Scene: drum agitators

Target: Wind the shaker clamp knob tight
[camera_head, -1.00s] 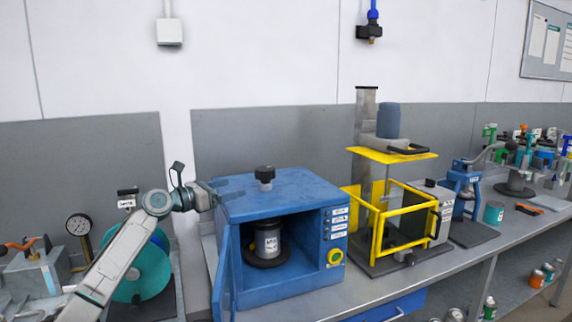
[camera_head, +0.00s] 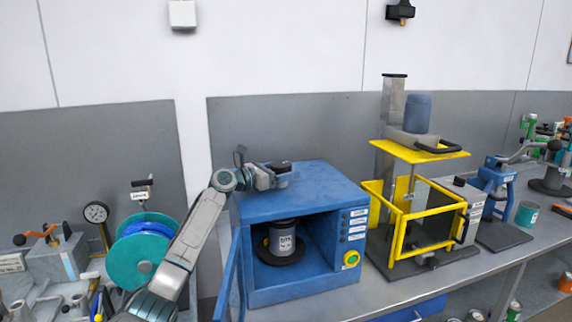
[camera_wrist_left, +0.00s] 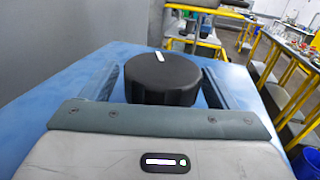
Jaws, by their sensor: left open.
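The black clamp knob (camera_head: 281,166) stands on top of the blue shaker cabinet (camera_head: 325,185), partly hidden by my left gripper (camera_head: 282,174) in the head view. In the left wrist view the knob (camera_wrist_left: 163,85) is round and black with a white mark on its top. The two fingers of my left gripper (camera_wrist_left: 160,78) are open, one on each side of the knob, with gaps showing between them and it. A grey can (camera_head: 284,240) stands on a dark plate inside the open cabinet. My right gripper is not in view.
The cabinet's blue door (camera_head: 230,280) hangs open at its left front. A yellow-framed machine (camera_head: 420,220) stands just right of the cabinet. A teal reel (camera_head: 140,255) and a dial gauge (camera_head: 96,213) are at the left. The grey wall is close behind.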

